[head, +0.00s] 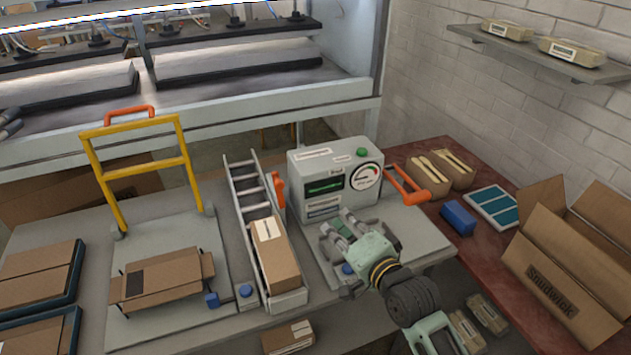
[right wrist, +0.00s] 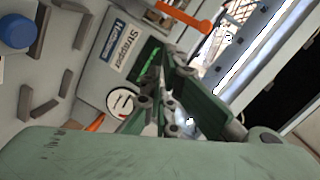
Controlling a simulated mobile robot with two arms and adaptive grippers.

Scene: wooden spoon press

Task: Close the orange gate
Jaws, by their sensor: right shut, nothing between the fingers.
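An orange upright piece (head: 278,190) stands between the slanted metal chute (head: 234,177) and the grey strapper machine (head: 300,180); I take it for the orange gate. In the right wrist view, an orange bar (right wrist: 180,15) beside the machine's panel looks like the same piece. An orange loop handle (head: 408,186) sticks out on the machine's right side. My right gripper (head: 338,238) is shut and empty, in front of the machine's face and right of the gate, apart from it. Its fingers (right wrist: 162,98) cover part of the panel. Dark parts at the left edge may be my left gripper (head: 10,123).
A cardboard box (head: 275,255) sits in the chute. A yellow frame (head: 140,165) with an orange handle stands over a flat carton (head: 165,282) at left. An open carton (head: 570,275) and a blue block (head: 458,218) are on the red table at right.

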